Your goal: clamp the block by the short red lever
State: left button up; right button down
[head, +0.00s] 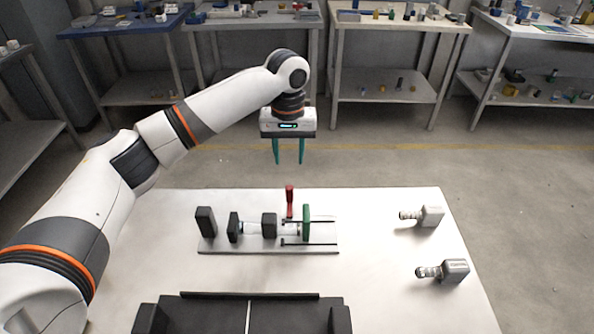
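The short red lever (290,201) stands upright at the back of a clamp fixture on the white table. The fixture has a flat base plate (222,248), several dark upright blocks and a green upright plate (306,222). A clear glass-like piece (254,228) lies between two of the dark blocks. I cannot tell for sure which block is the one to be clamped. My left gripper (289,162) hangs above and behind the red lever, its two green fingers pointing down, apart and empty. It touches nothing. My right gripper is not in view.
Two grey-white fittings (430,216) and (455,271) lie at the right of the table (375,270). A dark tray-like structure (250,296) is at the front edge. The table between the fixture and fittings is clear. Workbenches with small items line the back.

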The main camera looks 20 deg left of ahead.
pick_arm(q)
jog(key=p, duration=0.1)
send_over(290, 186)
jog(key=f, duration=0.4)
jog(key=shift+s+a+f, duration=0.15)
jog(key=shift+s+f, duration=0.05)
jog(key=shift+f, duration=0.2)
jog(key=f, duration=0.3)
jog(key=f+p, duration=0.1)
jog(key=f, duration=0.3)
jog(key=shift+w, duration=0.2)
jog(key=shift+r, duration=0.1)
grip_shut()
jog(key=shift+p, duration=0.3)
